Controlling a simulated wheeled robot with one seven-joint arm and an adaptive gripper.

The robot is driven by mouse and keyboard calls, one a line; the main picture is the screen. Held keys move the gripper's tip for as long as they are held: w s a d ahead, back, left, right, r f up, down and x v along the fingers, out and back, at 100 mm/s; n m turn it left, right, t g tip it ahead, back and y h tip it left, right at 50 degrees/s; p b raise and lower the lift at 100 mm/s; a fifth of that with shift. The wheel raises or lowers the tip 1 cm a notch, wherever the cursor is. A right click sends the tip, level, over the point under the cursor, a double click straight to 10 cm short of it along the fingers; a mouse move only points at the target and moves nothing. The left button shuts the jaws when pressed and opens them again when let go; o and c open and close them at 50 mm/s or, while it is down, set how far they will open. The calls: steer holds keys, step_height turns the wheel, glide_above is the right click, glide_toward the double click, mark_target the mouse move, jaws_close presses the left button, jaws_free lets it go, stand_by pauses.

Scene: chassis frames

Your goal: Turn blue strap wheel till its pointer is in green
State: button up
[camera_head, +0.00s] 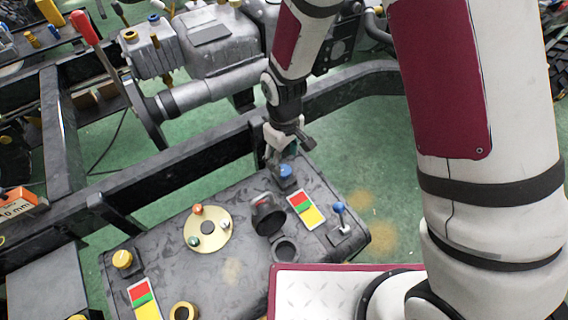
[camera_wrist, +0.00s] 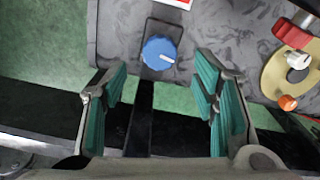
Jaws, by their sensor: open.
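The blue strap wheel (camera_head: 285,170) sits at the upper edge of the dark tank, at the head of a strap. In the wrist view the blue wheel (camera_wrist: 159,52) is round, with a small light mark on its face. Its red, green and yellow plate (camera_head: 306,210) lies just below it in the head view.
A blue-tipped lever (camera_head: 339,208), an open black filler cap (camera_head: 268,215) and a brass disc (camera_head: 208,230) with coloured knobs are on the tank. A yellow wheel (camera_head: 122,259) with its own colour plate (camera_head: 145,300) is at left. A dark frame rail (camera_head: 180,175) runs behind.

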mark_target(284, 169)
step_height(284, 169, up, 7)
stand_by(0.3)
stand_by(0.5)
step_height(284, 169, down, 12)
steer(key=n+b, duration=0.3)
steer(key=n, duration=0.2)
steer(key=shift+f, duration=0.1)
stand_by(0.4)
steer(key=c, duration=1.2)
